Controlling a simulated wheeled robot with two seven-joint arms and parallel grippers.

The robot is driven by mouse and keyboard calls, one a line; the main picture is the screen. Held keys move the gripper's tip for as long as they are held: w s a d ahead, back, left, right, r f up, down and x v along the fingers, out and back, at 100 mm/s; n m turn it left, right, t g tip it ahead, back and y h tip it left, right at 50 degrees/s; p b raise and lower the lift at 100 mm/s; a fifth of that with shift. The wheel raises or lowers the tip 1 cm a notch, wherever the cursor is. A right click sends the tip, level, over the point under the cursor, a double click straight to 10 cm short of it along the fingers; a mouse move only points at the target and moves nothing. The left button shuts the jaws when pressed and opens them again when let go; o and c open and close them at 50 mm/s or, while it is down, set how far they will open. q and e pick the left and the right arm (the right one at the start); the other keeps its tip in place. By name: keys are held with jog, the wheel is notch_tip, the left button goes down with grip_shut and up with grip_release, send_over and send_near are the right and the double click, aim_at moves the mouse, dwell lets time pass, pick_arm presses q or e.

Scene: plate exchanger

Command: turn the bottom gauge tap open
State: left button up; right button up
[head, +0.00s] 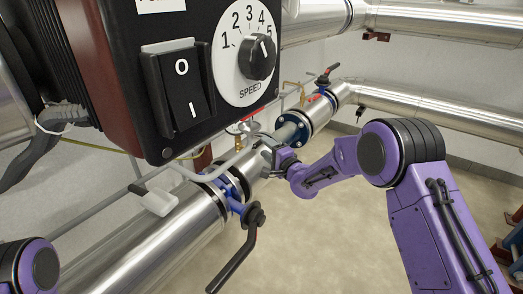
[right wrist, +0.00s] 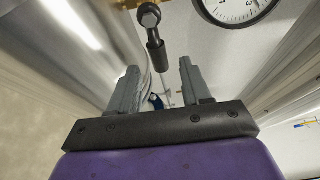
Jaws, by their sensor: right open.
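In the right wrist view my right gripper (right wrist: 158,70) is open, with its two grey fingers apart. A small dark tap handle (right wrist: 154,45) with a rounded end lies just beyond the fingertips, in line with the gap between them. I cannot tell whether it touches either finger. Part of a round white gauge (right wrist: 238,10) shows at the top right of that view. In the head view my right gripper (head: 268,150) is beside the large metal pipe, and the tap there is hidden or too small to make out. My left gripper is out of view.
A black control box (head: 185,75) with a rocker switch and speed dial fills the upper left of the head view. A shiny pipe (head: 165,235) runs diagonally below it. A black valve lever (head: 235,258) juts out in front.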

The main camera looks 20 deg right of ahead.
aim_at(261, 144)
jog(key=shift+x, duration=1.5)
jog(key=shift+a, duration=0.1)
grip_shut()
